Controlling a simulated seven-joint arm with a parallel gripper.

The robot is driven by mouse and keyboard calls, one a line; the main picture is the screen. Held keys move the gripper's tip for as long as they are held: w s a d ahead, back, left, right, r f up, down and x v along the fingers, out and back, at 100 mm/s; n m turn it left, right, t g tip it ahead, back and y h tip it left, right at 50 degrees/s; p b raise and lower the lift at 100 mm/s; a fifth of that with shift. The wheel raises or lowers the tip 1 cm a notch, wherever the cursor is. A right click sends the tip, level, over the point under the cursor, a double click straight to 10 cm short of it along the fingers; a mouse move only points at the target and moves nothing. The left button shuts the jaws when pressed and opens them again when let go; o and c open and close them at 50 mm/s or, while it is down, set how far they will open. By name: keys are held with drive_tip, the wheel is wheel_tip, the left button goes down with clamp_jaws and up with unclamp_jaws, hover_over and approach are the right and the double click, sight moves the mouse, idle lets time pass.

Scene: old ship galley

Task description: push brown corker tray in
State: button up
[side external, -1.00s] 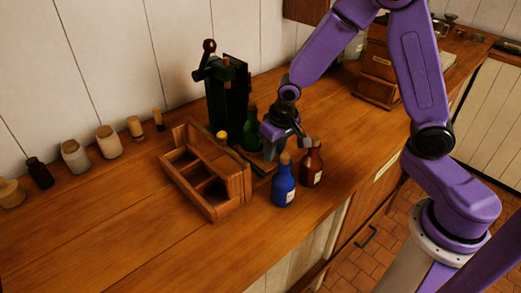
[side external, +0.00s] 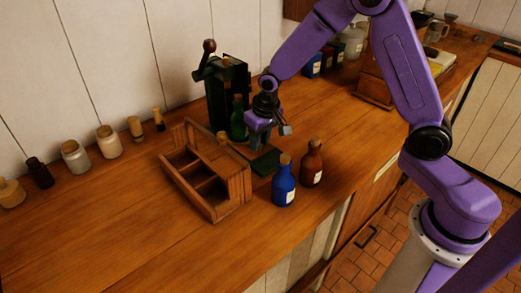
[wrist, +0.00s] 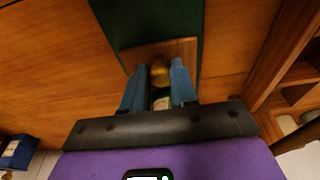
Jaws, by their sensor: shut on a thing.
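The dark green corker (side external: 228,90) stands against the back of the counter with its lever raised. A green bottle (side external: 238,120) stands upright in it. In the wrist view, the brown tray (wrist: 158,48) lies on the corker's green base (wrist: 150,18), which runs out bare in front of it. A round brass-coloured knob (wrist: 160,72) sits at the tray's edge. My gripper (side external: 264,146) is low in front of the bottle; its blue fingers (wrist: 156,85) are shut on the knob. Part of the bottle shows between the fingers. The arm hides some of the tray in the side view.
A wooden bottle rack (side external: 215,180) stands close on the left. A blue bottle (side external: 284,185) and a brown bottle (side external: 312,163) stand near the counter's front edge. Several jars line the wall.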

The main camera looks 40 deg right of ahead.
sight(246, 137)
drive_tip(key=shift+w, duration=2.6)
drive_tip(key=o, duration=1)
wheel_tip(246, 137, up, 7)
drive_tip(key=shift+s, duration=0.1)
